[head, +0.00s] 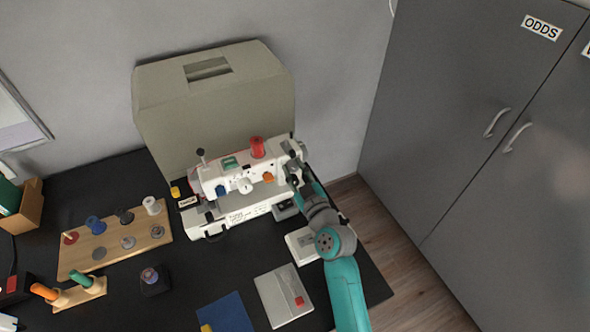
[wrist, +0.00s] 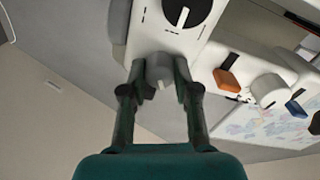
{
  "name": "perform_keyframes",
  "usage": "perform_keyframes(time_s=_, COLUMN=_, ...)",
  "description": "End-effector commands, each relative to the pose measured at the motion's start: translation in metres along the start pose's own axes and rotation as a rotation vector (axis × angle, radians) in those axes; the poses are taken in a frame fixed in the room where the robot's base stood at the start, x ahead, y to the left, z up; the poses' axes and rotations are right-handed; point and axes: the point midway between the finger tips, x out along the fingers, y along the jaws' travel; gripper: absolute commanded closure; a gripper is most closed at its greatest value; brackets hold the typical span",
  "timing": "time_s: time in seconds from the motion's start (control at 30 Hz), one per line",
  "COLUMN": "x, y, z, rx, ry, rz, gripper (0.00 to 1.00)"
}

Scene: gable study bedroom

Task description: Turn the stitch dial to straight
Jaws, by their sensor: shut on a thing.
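The white sewing machine (head: 243,211) stands on the black table in front of a beige cover. My gripper (wrist: 158,86) is shut on a pale grey round knob (wrist: 160,69) at the machine's right end, one finger on each side. Beside this knob on the white face is a black dial (wrist: 187,10) with a white pointer line. I cannot read any stitch marks, so which of the two is the stitch dial is unclear. In the head view my gripper (head: 294,182) is at the machine's right end, and the held knob is hidden there.
An orange lever (wrist: 226,80) and another pale knob (wrist: 268,89) are close beside my gripper. A red spool (head: 257,147) stands on the machine. A wooden spool board (head: 115,243) is left; a beige case (head: 215,105) stands behind; grey cabinets (head: 490,130) are right.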

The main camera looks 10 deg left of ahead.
Motion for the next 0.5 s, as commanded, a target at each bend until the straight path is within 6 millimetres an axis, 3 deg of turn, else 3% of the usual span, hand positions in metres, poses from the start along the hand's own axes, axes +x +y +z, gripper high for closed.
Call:
perform_keyframes(time_s=0.47, x=0.0, y=-0.0003, z=0.0005, rx=-0.015, ry=-0.001, rz=-0.001, gripper=1.0)
perform_keyframes(time_s=0.5, x=0.0, y=-0.0003, z=0.0005, rx=-0.015, ry=-0.001, rz=-0.001, gripper=0.65)
